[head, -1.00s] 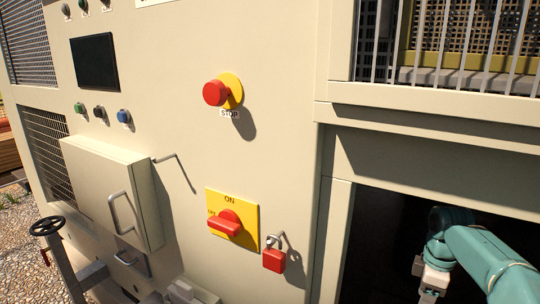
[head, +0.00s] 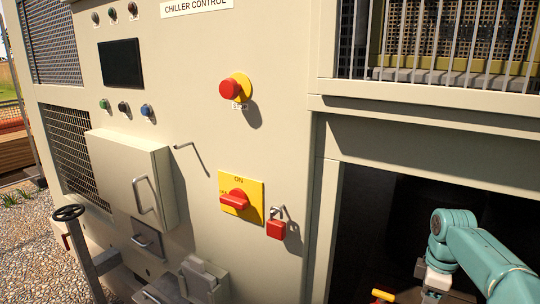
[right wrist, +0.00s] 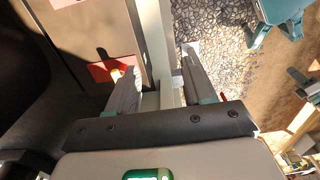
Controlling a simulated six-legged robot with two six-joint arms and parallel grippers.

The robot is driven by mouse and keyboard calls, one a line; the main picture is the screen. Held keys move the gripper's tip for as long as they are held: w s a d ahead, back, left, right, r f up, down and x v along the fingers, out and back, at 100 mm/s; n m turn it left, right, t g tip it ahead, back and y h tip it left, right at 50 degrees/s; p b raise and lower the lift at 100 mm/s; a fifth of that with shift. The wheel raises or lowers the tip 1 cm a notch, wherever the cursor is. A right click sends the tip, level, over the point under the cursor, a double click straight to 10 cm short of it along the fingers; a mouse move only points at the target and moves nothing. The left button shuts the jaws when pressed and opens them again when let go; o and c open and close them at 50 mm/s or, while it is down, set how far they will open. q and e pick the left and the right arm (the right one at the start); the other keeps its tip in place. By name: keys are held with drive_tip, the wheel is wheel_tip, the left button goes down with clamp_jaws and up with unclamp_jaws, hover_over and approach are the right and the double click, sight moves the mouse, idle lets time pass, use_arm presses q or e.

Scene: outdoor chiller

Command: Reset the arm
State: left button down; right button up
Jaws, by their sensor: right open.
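My right arm (head: 480,255) comes in at the lower right of the head view, in front of the dark opening in the cabinet. Its gripper jaws are cut off or hidden there. In the right wrist view my right gripper (right wrist: 160,80) is open, its two dark fingers apart. A pale upright post shows between and beyond the fingers, and nothing appears gripped. My left gripper is not in view.
The chiller cabinet carries a red stop button (head: 231,88), a red rotary switch (head: 235,200) on a yellow plate, a red padlock (head: 276,229) and a box with a handle (head: 130,180). Gravel lies at lower left.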

drive_tip(key=s+a+f+m+y+p, duration=0.1)
drive_tip(key=s+a+f+m, duration=0.1)
drive_tip(key=a+f, duration=0.65)
drive_tip(key=s+a+f+m+y+p, duration=0.1)
drive_tip(key=s+a+f+m+y, duration=0.3)
drive_tip(key=f, duration=0.7)
drive_tip(key=s+a+f+m, duration=0.2)
drive_tip(key=s+a, duration=0.2)
drive_tip(key=s, duration=0.3)
drive_tip(key=s+a+f+m+p, duration=0.1)
drive_tip(key=s+a+f+m, duration=0.1)
drive_tip(key=s, duration=0.5)
drive_tip(key=s+a+f+m+h+p, duration=0.1)
drive_tip(key=s+a+f+m, duration=0.1)
drive_tip(key=s+a, duration=0.4)
drive_tip(key=shift+s+a+f+m, duration=0.4)
drive_tip(key=shift+s+m, duration=0.4)
drive_tip(key=shift+s, duration=0.3)
drive_tip(key=shift+o, duration=0.4)
